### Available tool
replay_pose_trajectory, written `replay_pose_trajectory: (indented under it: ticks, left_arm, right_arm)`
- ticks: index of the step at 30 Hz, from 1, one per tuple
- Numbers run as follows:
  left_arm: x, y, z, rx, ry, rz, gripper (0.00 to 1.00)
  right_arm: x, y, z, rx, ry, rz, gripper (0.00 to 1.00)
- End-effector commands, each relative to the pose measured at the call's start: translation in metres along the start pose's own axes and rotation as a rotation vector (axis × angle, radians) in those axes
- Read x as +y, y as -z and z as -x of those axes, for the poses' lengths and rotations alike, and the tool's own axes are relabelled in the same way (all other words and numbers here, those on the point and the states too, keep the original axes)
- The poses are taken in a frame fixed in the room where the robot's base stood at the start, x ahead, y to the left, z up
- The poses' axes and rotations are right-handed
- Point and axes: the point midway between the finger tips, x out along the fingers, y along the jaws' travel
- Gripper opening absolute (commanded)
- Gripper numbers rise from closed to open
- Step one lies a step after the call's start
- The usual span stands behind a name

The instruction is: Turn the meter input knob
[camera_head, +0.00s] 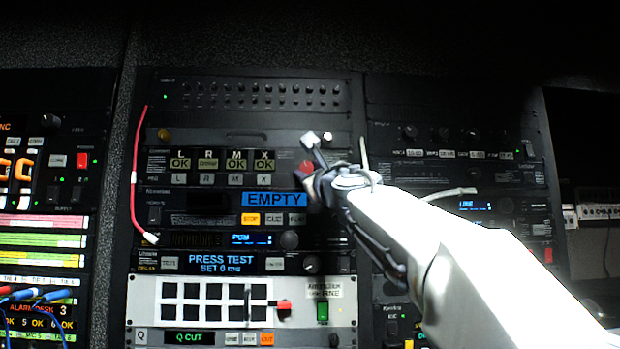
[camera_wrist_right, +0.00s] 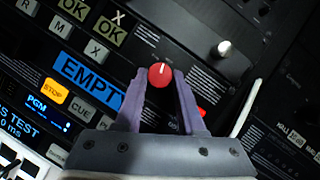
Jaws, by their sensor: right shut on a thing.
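A round red knob (camera_wrist_right: 160,74) with a white pointer line sits on a dark rack panel in the right wrist view. Its pointer is close to upright in that picture. In the head view only a bit of red (camera_head: 306,167) shows beside the fingers. My right gripper (camera_head: 310,180) reaches in from the lower right. In the right wrist view its two purple-grey fingers (camera_wrist_right: 160,84) stand on either side of the red knob, shut on it. The lettering around the knob is too small to read. My left gripper is not in view.
A blue EMPTY display (camera_head: 273,200) and a yellow STOP button (camera_head: 250,219) lie left of the gripper. A white knob (camera_wrist_right: 224,47) is farther right. A red cable (camera_head: 135,170) hangs at the rack's left edge. A pale cable (camera_wrist_right: 245,105) runs right of the fingers.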

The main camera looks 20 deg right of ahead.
Motion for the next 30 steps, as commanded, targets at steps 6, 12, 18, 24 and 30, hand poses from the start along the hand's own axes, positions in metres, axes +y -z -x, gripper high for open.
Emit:
replay_pose_trajectory:
  ticks: [6,12,18,24,30]
  left_arm:
    - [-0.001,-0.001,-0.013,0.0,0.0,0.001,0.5]
    - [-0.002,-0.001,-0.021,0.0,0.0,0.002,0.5]
    - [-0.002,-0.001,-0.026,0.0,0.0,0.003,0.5]
    - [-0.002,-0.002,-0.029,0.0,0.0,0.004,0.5]
    - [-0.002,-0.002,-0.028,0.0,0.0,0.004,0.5]
  right_arm:
    - [0.006,0.002,0.0,-0.006,0.083,-0.19,0.0]
    - [0.008,0.002,0.0,-0.01,0.163,-0.364,0.0]
    - [0.01,0.001,-0.001,-0.015,0.242,-0.535,0.0]
    - [0.011,-0.001,-0.002,-0.019,0.319,-0.701,0.0]
    - [0.011,-0.003,-0.003,-0.023,0.385,-0.842,0.0]
